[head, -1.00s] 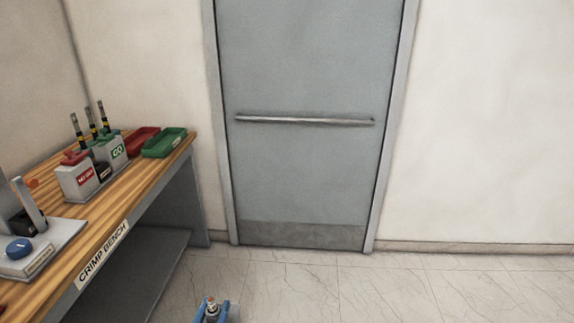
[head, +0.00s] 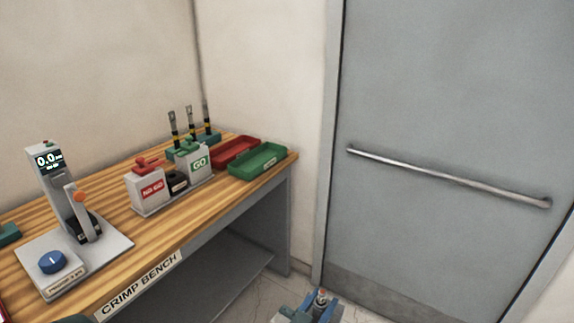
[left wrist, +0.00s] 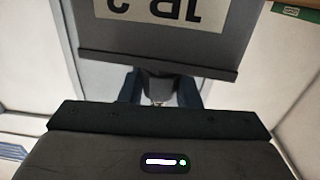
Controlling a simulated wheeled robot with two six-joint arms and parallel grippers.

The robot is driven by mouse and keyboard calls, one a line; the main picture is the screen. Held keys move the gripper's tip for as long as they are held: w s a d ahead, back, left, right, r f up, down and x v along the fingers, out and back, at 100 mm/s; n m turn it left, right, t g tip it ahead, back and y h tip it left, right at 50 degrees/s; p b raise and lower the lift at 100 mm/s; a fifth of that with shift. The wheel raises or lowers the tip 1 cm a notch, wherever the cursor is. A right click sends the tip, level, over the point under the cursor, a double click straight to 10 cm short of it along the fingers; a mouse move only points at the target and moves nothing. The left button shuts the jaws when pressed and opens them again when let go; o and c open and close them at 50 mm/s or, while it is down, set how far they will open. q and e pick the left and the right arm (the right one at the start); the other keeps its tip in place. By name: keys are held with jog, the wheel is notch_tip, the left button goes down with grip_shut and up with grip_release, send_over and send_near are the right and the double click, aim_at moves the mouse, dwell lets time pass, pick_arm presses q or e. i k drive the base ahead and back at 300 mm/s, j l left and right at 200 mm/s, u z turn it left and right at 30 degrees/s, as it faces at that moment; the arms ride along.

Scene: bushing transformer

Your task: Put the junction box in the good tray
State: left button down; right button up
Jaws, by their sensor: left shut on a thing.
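My left gripper (head: 315,307), with blue fingers, is low at the bottom edge of the head view, in front of the bench. It is shut on the junction box, mostly cut off there. In the left wrist view the junction box (left wrist: 235,45) is a grey box with a dark rim and an upside-down label. The blue fingers show just behind that rim. The good tray seems to be the green tray (head: 236,172) at the bench's far right corner. It has a small label and looks empty. My right gripper is not in view.
The wooden crimp bench (head: 215,199) holds a red tray (head: 219,160), a NO-GO/GO gauge stand (head: 151,188), upright tools (head: 190,125) and a tester with a blue knob (head: 52,262). A grey door (head: 440,120) with a push bar stands to the right.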

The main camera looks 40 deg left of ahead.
aim_at(255, 166)
jog(key=i+u, duration=0.15)
jog(key=i, duration=0.3)
jog(key=i+l+u, duration=0.2)
jog(key=i, duration=0.25)
jog(key=i+l+u, duration=0.15)
jog(key=i, duration=0.3)
